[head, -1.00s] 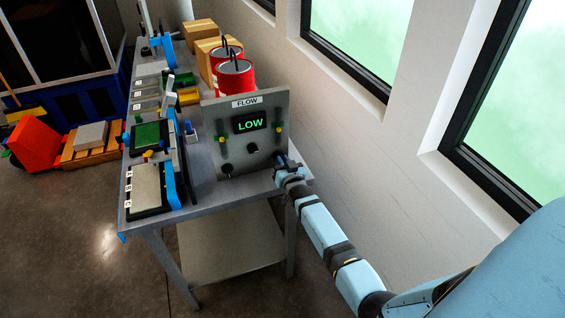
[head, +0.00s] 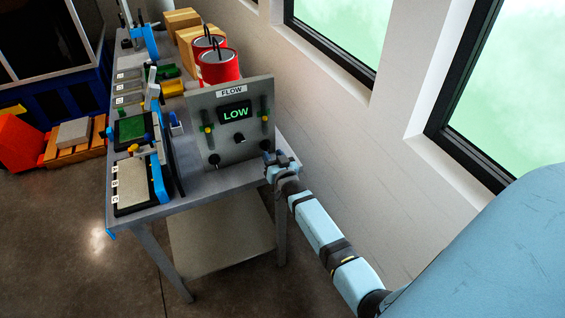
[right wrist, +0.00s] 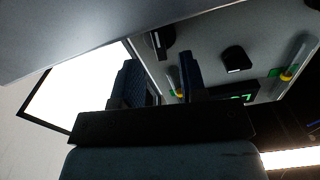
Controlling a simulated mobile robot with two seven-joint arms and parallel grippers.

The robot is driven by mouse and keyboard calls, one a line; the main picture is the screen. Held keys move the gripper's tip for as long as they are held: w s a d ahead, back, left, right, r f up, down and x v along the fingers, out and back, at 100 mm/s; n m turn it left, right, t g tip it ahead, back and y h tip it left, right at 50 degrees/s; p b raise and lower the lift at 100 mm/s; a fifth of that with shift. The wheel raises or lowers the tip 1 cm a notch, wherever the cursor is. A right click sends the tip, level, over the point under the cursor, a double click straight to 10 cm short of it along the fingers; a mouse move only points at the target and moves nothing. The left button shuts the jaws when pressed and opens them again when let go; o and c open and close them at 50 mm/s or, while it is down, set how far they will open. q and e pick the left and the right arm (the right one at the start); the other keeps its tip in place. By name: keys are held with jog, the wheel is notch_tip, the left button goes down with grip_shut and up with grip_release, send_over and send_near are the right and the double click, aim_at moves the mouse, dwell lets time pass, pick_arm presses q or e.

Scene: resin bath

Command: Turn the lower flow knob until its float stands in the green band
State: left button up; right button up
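The grey flow panel (head: 223,143) stands on the bench, its display (head: 235,114) reading LOW. Each side has an upright tube with a yellow float, left (head: 208,129) and right (head: 265,118); I cannot tell exactly how the floats sit against the green marks. Dark knobs show at the middle (head: 239,138) and lower left (head: 214,159). A third knob (right wrist: 163,38) shows in the right wrist view, near the panel's bottom edge. My right gripper (head: 279,160) is at the panel's lower right corner, its fingers (right wrist: 161,82) apart and empty. My left gripper is out of view.
Red canisters (head: 218,68) stand behind the panel, with wooden boxes beyond. Trays and a green plate (head: 132,127) lie on the bench (head: 200,183) to the left. The wall and windows (head: 335,35) rise close on the right.

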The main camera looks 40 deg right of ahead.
jog(key=v, duration=1)
jog(key=shift+s+b, duration=0.3)
jog(key=shift+a, duration=0.1)
jog(key=s+a+f+n+g+y+p, duration=0.1)
jog(key=s+a+n+g+y+p, duration=0.4)
jog(key=s+a, duration=1.5)
jog(key=s+n+g+y, duration=0.1)
jog(key=s+n+y, duration=0.1)
jog(key=s, duration=0.2)
jog(key=shift+f+g+p, duration=0.2)
jog(key=shift+g+p, duration=0.1)
jog(key=shift+n, duration=0.3)
dwell(1.0)
